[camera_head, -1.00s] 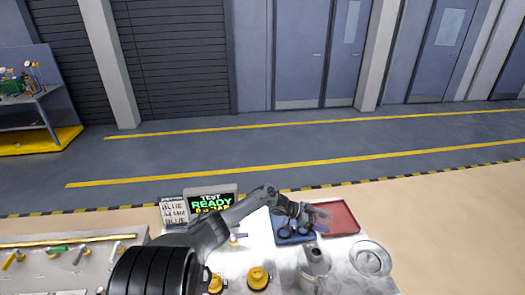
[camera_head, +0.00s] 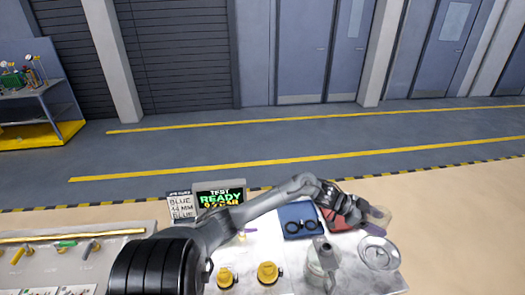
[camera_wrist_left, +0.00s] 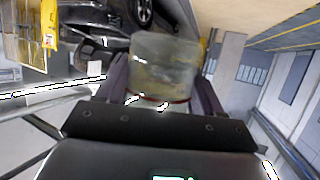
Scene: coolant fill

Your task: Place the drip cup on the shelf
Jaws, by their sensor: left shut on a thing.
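My left gripper (camera_head: 366,216) is shut on a clear, see-through cup, the drip cup (camera_head: 379,218), over the right side of the bench. In the left wrist view the drip cup (camera_wrist_left: 163,68) sits between the dark fingers (camera_wrist_left: 160,90), and its lower part is hidden by the gripper body. The gripper covers much of the red tray (camera_head: 331,225). Which surface is the task's shelf I cannot tell. My right gripper does not show.
A blue tray (camera_head: 299,215) holds black rings. A metal jug (camera_head: 322,262) and a round metal dish (camera_head: 379,254) stand nearby. Yellow caps (camera_head: 267,273) are at the front. A display reading READY (camera_head: 220,198) stands at the back left. A workbench (camera_head: 40,103) stands far left.

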